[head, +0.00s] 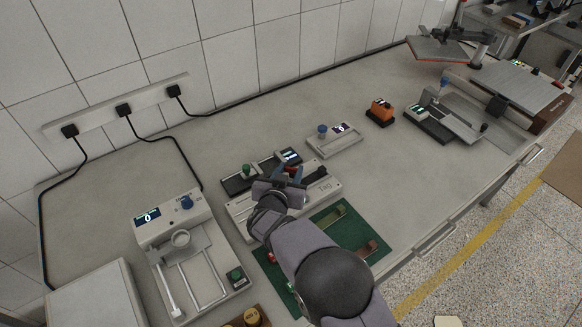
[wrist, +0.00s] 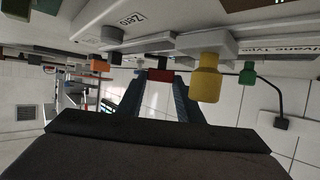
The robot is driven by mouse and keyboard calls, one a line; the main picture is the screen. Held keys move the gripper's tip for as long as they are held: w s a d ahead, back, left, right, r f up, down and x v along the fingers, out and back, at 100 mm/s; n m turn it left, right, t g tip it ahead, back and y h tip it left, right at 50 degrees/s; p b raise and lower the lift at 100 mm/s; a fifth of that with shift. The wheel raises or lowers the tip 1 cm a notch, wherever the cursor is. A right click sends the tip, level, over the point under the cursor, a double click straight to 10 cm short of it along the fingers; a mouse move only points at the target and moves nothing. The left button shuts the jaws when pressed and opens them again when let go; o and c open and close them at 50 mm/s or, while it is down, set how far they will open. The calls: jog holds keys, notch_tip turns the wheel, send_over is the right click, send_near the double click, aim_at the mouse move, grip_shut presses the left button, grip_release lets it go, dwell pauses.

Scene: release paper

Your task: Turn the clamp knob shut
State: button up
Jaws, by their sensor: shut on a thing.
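My gripper (head: 288,171) is over the middle pale grey instrument (head: 318,197) in the head view. In the wrist view my gripper's two dark blue fingers (wrist: 159,84) stand on either side of a small red knob (wrist: 160,75), closed on it. The red knob sits under the edge of the pale housing, which looks upside down here. In the head view my wrist hides most of the knob. A larger yellow knob (wrist: 205,80) is just right of the fingers in the wrist view, apart from them.
A green knob (wrist: 247,74) is farther right in the wrist view. In the head view, a tester with a blue knob (head: 186,202) stands left, and a small box with a blue knob (head: 322,130) stands behind. A green mat (head: 349,238) lies in front.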

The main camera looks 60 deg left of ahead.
jog(key=shift+s+a+m+t+h+b, duration=0.2)
jog(key=shift+m+t+h+b, duration=0.2)
jog(key=shift+m+t+h, duration=0.4)
jog(key=shift+a+m+t+h+b, duration=0.1)
jog(key=shift+m+t+h+b, duration=0.2)
jog(key=shift+m+h+b, duration=0.4)
jog(key=shift+b, duration=0.3)
jog(key=shift+w+r+m+t+h+b, duration=0.1)
jog(key=shift+r+m+t+h+b, duration=0.2)
jog(key=shift+m+h+b, duration=0.3)
jog(key=o, duration=1.1)
jog(key=shift+f, duration=0.1)
jog(key=shift+s+f, duration=0.1)
jog(key=shift+s, duration=0.1)
jog(key=shift+s+d+r, duration=0.2)
jog(key=shift+s+r, duration=0.05)
jog(key=shift+s, duration=0.3)
jog(key=shift+b+v, duration=0.9)
jog(key=shift+v, duration=2)
